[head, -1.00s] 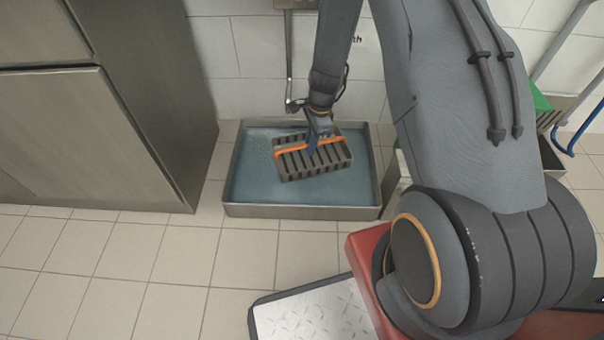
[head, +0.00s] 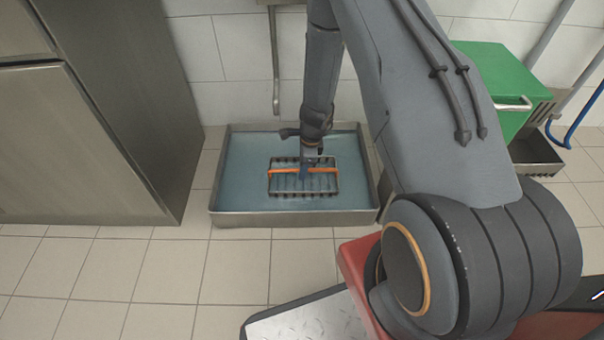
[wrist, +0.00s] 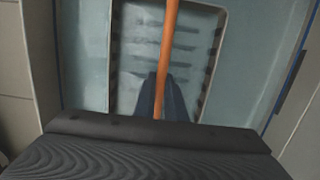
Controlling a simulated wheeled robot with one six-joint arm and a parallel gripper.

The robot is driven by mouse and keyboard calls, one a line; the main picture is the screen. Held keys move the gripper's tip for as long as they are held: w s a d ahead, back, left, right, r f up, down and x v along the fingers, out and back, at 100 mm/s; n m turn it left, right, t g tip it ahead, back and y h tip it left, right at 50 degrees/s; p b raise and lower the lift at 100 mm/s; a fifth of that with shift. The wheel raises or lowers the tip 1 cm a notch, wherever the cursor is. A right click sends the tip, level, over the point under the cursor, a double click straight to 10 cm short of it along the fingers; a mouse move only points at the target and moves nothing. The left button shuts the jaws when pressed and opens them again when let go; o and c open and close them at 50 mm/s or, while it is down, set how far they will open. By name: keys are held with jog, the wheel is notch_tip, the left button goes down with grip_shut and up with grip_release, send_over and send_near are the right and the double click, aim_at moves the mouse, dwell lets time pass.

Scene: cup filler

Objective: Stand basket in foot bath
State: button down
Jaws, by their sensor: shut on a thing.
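The basket (head: 280,185) is a dark slotted rectangle with an orange handle (head: 285,170) across its top. It sits level within the foot bath (head: 290,219), a shallow steel tray of blue liquid, with liquid seen inside it. My gripper (head: 308,174) is shut on the orange handle from above. In the wrist view, the fingers (wrist: 160,98) close around the handle (wrist: 168,50), with the basket's rim (wrist: 210,70) below. Whether the basket's underside touches the bath floor is hidden.
A steel cabinet (head: 80,150) stands left of the bath. A tiled wall (head: 240,60) is behind it. A green box (head: 500,80) and a dark metal tray (head: 536,155) stand at the right. Tiled floor (head: 140,265) in front is clear.

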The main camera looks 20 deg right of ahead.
jog(key=shift+f, duration=0.25)
jog(key=c, duration=1.8)
grip_release()
notch_tip(320, 180, up, 12)
jog(key=d+p, duration=0.2)
jog(key=p, duration=0.4)
jog(key=s+a+r+n, duration=0.45)
jog(key=a+r, duration=0.25)
jog(key=r, duration=0.2)
jog(key=s+a+r+n, duration=0.3)
jog(key=a+r+n, duration=0.2)
jog(key=a+r, duration=0.3)
jog(key=s+a+r+n, duration=0.3)
jog(key=a+r+n, duration=0.2)
jog(key=a+r, duration=0.3)
jog(key=s+a+r+n, duration=0.1)
jog(key=s+r+n, duration=0.3)
jog(key=s, duration=0.4)
jog(key=s+r+n, duration=0.5)
jog(key=s, duration=0.3)
jog(key=s+a+r+n, duration=0.1)
jog(key=s+r+n, duration=0.3)
jog(key=s, duration=0.4)
jog(key=shift+a+r+n+g, duration=0.15)
jog(key=shift+a+n+g, duration=0.2)
jog(key=shift+n, duration=0.2)
